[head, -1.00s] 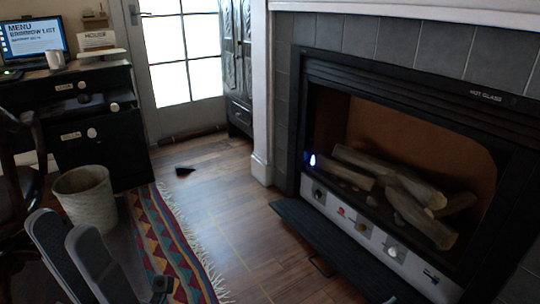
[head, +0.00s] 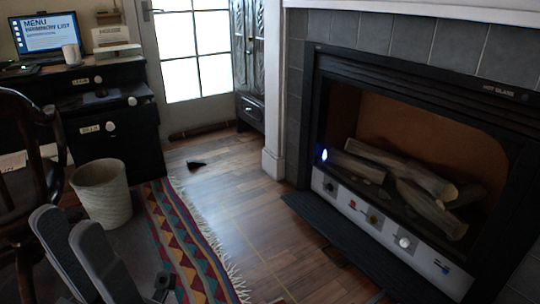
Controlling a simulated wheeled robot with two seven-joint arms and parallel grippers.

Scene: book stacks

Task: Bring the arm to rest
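My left gripper (head: 68,232) shows at the lower left of the head view. Its two grey fingers stand apart with a narrow gap between them, and I see nothing held there. It is in front of a wicker waste basket (head: 104,196) and over the patterned rug. My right gripper is not in view.
A striped rug (head: 190,240) lies on the wood floor. A fireplace (head: 400,190) with logs stands at the right. A dark desk (head: 110,130) with a monitor (head: 46,36) and a wooden chair (head: 28,140) are at the left. A small dark object (head: 196,164) lies on the open floor.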

